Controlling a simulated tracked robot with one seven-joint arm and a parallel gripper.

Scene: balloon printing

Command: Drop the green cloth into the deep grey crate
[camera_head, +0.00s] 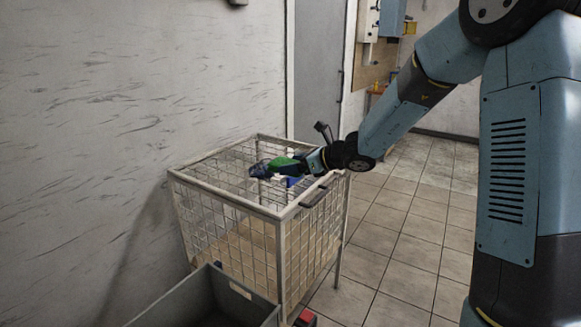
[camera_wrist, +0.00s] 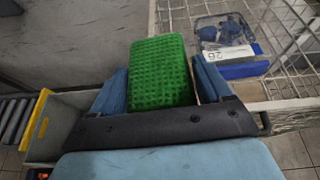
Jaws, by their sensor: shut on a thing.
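The green cloth (camera_wrist: 162,72) is a textured green pad between the two blue fingers of my gripper (camera_wrist: 161,88) in the wrist view. My gripper is shut on it. In the head view the cloth (camera_head: 283,162) shows as a small green patch at my gripper (camera_head: 297,164), over the top of the wire cage. The deep grey crate (camera_head: 180,305) stands low at the bottom of the head view, in front of the cage and partly cut off by the frame. A grey container, apparently the same crate (camera_wrist: 68,102), shows at the left of the wrist view.
The wire mesh cage (camera_head: 235,203) has a white frame and a dark handle (camera_head: 314,197). Rollers (camera_wrist: 14,118) and a yellow edge (camera_wrist: 36,120) are at left. Tiled floor is free at right.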

